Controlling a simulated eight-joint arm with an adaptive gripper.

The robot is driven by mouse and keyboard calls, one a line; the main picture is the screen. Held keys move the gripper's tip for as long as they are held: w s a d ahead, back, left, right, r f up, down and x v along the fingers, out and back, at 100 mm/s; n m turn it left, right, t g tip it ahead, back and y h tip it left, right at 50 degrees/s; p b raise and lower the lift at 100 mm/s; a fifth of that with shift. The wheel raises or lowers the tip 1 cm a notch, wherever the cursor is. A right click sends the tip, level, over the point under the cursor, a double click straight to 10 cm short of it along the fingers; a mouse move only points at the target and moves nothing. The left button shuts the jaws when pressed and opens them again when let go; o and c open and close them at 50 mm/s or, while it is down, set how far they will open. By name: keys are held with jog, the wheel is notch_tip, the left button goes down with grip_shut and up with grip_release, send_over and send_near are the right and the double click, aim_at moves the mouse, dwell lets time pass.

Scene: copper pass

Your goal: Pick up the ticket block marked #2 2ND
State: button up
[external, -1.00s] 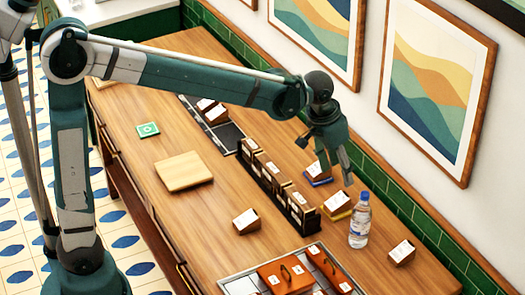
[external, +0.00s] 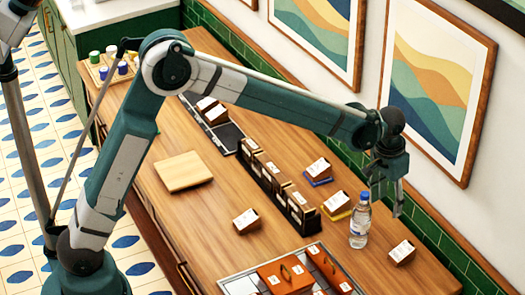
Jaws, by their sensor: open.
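Several wooden ticket blocks with white printed faces stand on the counter, and their print is too small to tell which is #2 2ND. One block (external: 402,252) is right of the water bottle. One (external: 246,221) lies left of the black rack. One (external: 318,169) is on a blue base and one (external: 337,204) on a yellow base. My gripper (external: 387,202) is open and empty, pointing down. In the picture it hangs above the block right of the bottle, apart from it.
A clear water bottle (external: 359,226) stands close below my gripper. A black slotted rack (external: 277,187) holds several blocks. A tray (external: 243,285) with orange cases (external: 285,273) is at the front. A wooden board (external: 183,171) lies left, with bare counter around it.

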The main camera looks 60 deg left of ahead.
jog(key=g, duration=0.1)
send_over(405, 248)
notch_tip(405, 248, down, 13)
jog(key=shift+d+r, duration=0.1)
jog(key=shift+f, duration=1.35)
jog(key=shift+f, duration=0.1)
jog(key=shift+f, duration=2.5)
jog(key=c, duration=1)
